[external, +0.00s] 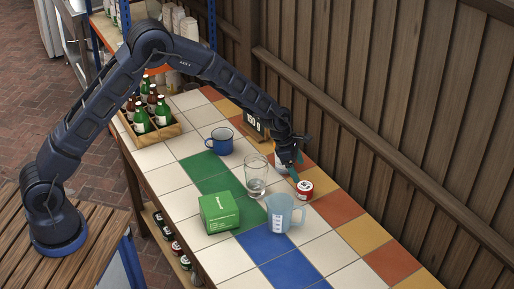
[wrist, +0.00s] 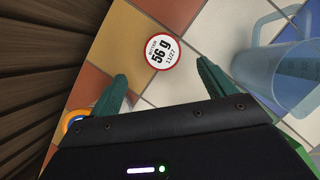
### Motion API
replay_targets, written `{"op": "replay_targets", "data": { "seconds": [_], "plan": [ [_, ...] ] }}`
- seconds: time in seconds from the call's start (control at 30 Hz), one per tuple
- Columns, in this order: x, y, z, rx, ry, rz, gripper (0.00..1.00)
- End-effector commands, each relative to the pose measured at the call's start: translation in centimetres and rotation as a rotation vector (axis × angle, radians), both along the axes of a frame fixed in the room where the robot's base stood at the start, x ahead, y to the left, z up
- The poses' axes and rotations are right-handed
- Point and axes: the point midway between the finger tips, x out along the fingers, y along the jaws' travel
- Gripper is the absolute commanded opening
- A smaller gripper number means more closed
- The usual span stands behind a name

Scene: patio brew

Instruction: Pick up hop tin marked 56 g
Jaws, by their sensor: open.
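The hop tin is a small red tin with a white lid (external: 304,189). It stands upright on the tiled counter near the wooden fence. In the wrist view its round lid (wrist: 160,52) reads "56 g" with a red rim. My gripper (external: 296,168) is just above and beside the tin, towards the back. Its two teal fingers (wrist: 162,72) are spread apart with nothing between them. The tin lies ahead of the fingertips in the wrist view, roughly centred between them, and does not appear to touch them.
A blue measuring jug (external: 281,216) stands close to the tin; it also shows in the wrist view (wrist: 285,72). A clear glass (external: 256,178), green box (external: 219,214), blue mug (external: 219,141) and bottle crate (external: 172,131) share the counter. The fence (external: 380,150) runs behind.

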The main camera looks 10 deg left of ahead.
Motion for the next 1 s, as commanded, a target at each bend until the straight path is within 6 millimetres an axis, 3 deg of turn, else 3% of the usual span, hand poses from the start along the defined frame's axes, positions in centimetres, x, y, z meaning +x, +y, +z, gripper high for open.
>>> {"op": "replay_targets", "data": {
  "seconds": [0.2, 0.47, 0.73, 1.0],
  "plan": [
    [0.1, -1.1, -2.9, 0.001, 0.000, 0.000, 0.82],
    [0.0, -1.7, -4.4, 0.000, 0.000, -0.001, 0.82],
    [-0.3, -3.0, -7.6, 0.001, 0.000, -0.002, 0.82],
    [-0.2, -3.5, -8.4, -0.001, -0.001, -0.001, 0.82]
  ]
}}
